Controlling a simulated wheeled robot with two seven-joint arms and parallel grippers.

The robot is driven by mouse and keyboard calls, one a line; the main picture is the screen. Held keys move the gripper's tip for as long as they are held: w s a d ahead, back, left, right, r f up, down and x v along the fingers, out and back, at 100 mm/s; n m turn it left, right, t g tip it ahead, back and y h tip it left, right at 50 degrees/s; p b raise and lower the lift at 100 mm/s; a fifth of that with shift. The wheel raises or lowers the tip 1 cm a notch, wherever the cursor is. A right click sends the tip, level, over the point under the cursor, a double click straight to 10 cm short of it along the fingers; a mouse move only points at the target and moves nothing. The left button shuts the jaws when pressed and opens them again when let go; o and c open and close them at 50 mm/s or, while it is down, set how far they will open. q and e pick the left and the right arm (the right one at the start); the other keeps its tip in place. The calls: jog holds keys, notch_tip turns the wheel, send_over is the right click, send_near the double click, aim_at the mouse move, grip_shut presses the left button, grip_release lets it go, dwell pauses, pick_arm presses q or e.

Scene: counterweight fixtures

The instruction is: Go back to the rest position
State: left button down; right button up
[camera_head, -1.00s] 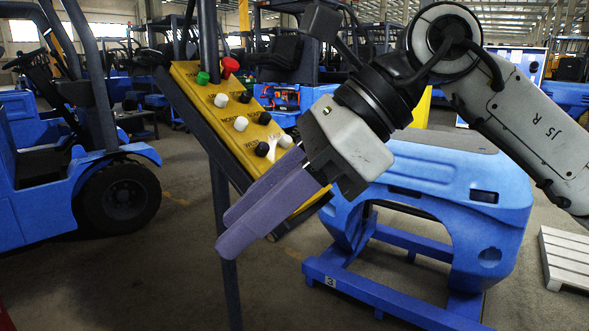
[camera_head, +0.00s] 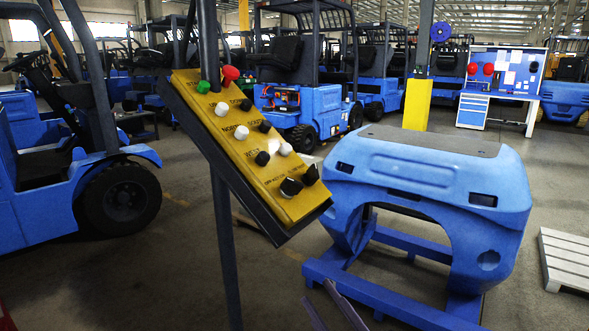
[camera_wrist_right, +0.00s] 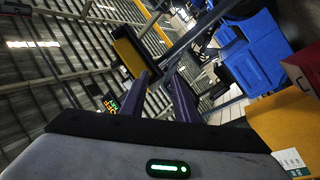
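My right gripper (camera_head: 318,291) shows only as two purple fingers at the bottom edge of the head view, below the panel. In the right wrist view the fingers of the right gripper (camera_wrist_right: 161,76) stand apart with nothing visible between them. The yellow control panel (camera_head: 240,155) hangs tilted on a dark post, with a red button (camera_head: 230,74), a green button (camera_head: 203,87) and several black and white knobs. In the wrist view the yellow panel (camera_wrist_right: 133,53) appears beyond the fingertips. My left gripper is not in view.
A blue counterweight (camera_head: 430,175) sits on a blue stand (camera_head: 385,302) right of the panel. A forklift (camera_head: 85,190) stands at left. A white pallet (camera_head: 568,258) lies at far right. A yellow-based column (camera_head: 417,105) and a workbench (camera_head: 500,85) stand behind.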

jog(key=s+d+f+m+g+h, duration=0.1)
jog(key=s+d+f+m+h, duration=0.15)
jog(key=f, duration=0.35)
jog(key=s+d+f+m+g+h, duration=0.1)
jog(key=s+d+f+m+h, duration=0.15)
jog(key=f, duration=0.45)
jog(key=s+d+f+m+g+h, duration=0.1)
jog(key=s+d+f+m+g, duration=0.1)
jog(key=s+f, duration=0.6)
jog(key=s+d+f+m+g+h, duration=0.2)
jog(key=s+f+g, duration=0.3)
jog(key=s+f, duration=0.4)
jog(key=shift+s+d+f+m+g+p, duration=0.3)
jog(key=shift+d+f+m+g+p, duration=0.1)
jog(key=shift+d+f+m, duration=0.4)
jog(key=shift+a, duration=0.1)
